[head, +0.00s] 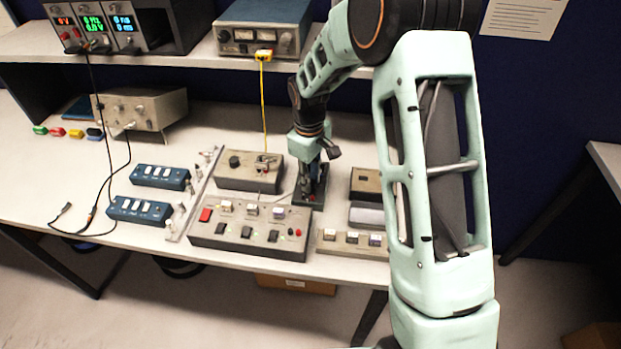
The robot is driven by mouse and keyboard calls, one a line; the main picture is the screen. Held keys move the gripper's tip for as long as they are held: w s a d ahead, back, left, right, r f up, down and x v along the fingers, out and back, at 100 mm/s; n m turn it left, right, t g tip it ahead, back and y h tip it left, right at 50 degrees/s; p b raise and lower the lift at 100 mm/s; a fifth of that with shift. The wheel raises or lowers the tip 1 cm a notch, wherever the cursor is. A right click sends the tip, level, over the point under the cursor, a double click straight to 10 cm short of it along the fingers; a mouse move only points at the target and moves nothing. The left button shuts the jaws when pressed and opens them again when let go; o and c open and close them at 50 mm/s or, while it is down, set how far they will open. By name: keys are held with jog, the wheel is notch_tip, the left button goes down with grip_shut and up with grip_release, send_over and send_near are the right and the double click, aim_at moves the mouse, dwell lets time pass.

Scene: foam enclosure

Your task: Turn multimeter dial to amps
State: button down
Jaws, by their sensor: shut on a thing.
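My gripper (318,180) points down at the middle of the bench, over a small dark device (308,202) that looks like the multimeter. The fingers are small and dark here and partly merge with the device. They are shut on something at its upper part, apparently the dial. The dial itself and its markings are hidden, so its setting cannot be read.
A beige box with a black knob (234,160) and a switch panel (250,233) stand close to my gripper's left. A dark brown box (365,183) is at its right. A yellow cable (263,105) hangs from the shelf instrument (262,28). Blue switch boxes (160,177) lie farther left.

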jog(key=m+b, duration=0.2)
jog(key=m, duration=0.1)
jog(key=shift+f, duration=0.1)
jog(key=m+b, duration=0.2)
jog(key=m, duration=0.3)
jog(key=shift+m, duration=0.3)
jog(key=m+b, duration=0.1)
jog(key=m, duration=0.3)
jog(key=shift+a, duration=0.1)
jog(key=shift+m+g, duration=0.3)
jog(key=shift+m, duration=2.2)
jog(key=c, duration=1.7)
grip_release()
